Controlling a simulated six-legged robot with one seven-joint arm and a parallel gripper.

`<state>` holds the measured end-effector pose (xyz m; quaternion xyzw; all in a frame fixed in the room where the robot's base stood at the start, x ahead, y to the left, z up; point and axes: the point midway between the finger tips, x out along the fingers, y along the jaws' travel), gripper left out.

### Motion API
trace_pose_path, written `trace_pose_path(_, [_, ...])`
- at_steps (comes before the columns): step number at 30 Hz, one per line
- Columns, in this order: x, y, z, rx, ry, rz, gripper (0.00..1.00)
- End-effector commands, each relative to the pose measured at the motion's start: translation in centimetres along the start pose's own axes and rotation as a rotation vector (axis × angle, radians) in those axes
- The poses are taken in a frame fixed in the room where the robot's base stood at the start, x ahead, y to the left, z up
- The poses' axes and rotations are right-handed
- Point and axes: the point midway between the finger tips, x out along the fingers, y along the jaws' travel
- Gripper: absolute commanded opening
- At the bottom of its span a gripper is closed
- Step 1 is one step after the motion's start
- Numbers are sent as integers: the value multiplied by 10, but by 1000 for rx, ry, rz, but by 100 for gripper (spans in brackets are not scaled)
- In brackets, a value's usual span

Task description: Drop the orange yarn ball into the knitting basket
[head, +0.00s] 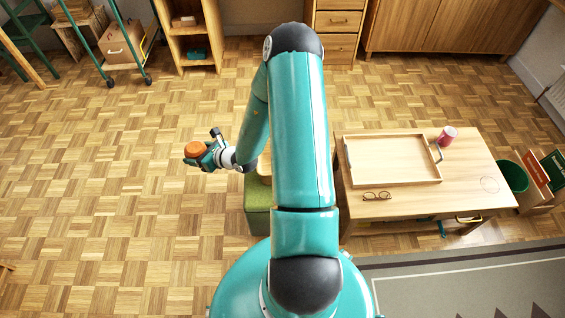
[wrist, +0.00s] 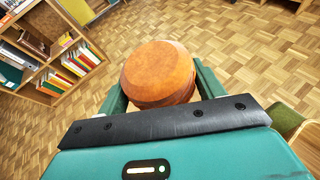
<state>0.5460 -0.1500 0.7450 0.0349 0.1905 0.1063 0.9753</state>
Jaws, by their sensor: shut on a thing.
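The orange yarn ball (head: 195,148) is held in my gripper (head: 198,155), out to the left of my arm and above the parquet floor. In the wrist view the ball (wrist: 158,72) is rounded and orange-brown with a flattened face; no strands can be made out. The green fingers of my gripper (wrist: 157,88) stand on both sides of it, shut on it. I cannot make out a knitting basket for certain in either view.
A green stool (head: 258,194) is beside my arm. Shelves (wrist: 45,62) stand farther off.

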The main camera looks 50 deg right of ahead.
Motion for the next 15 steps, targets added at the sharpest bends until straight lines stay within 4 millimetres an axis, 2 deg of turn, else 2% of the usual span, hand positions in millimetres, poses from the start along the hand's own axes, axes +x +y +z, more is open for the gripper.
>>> trace_pose_path(1, [-4, -28, -9, 19, -6, -42, 45])
trace_pose_path(6, [-25, -115, -39, 71, -22, -168, 45])
trace_pose_path(11, [-56, -190, -73, 113, -32, -282, 45])
trace_pose_path(15, [-88, -248, -107, 144, -37, -375, 45])
